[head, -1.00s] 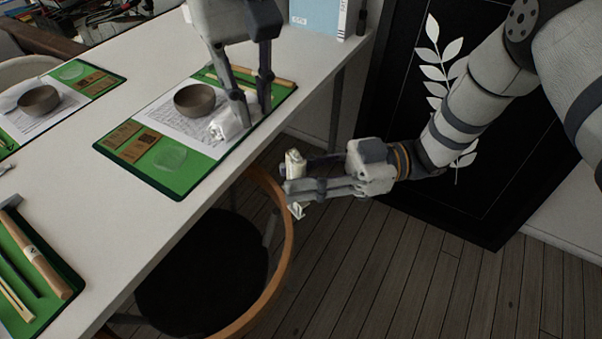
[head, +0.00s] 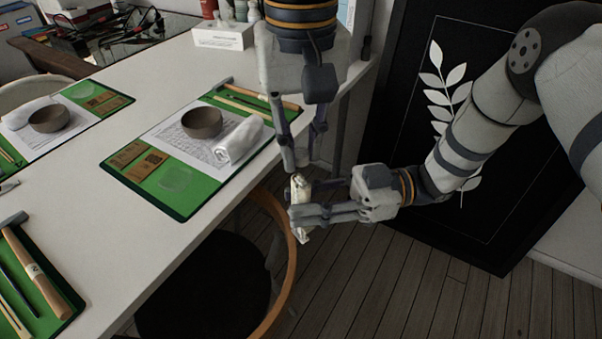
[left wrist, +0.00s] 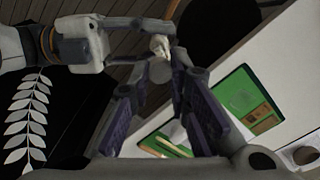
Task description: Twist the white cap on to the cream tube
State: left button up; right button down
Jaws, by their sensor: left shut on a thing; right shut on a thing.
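The cream tube (head: 301,188) stands roughly upright, off the table edge, with my right gripper (head: 300,212) shut around its lower part. My left gripper (head: 302,163) points down just above the tube and is shut on the small white cap (head: 301,156). In the left wrist view the cap (left wrist: 158,71) is a pale round shape between the left fingertips. The tube (left wrist: 160,45) shows right beyond it, in the right gripper's fingers. The cap is in line with the tube's top or close to it; I cannot tell whether they touch. The fingers partly hide both.
The white table (head: 150,235) is at the left, with green mats (head: 190,201), a brown bowl (head: 202,122) and a rolled white cloth (head: 238,141). A chair (head: 287,245) is below the grippers. A black panel with a leaf pattern (head: 400,120) stands behind my right arm.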

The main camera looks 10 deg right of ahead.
aim_at(302, 152)
pick_arm(q)
jog(key=shift+f, duration=0.4)
dwell(0.5)
jog(key=shift+f, duration=0.85)
jog(key=shift+f, duration=0.6)
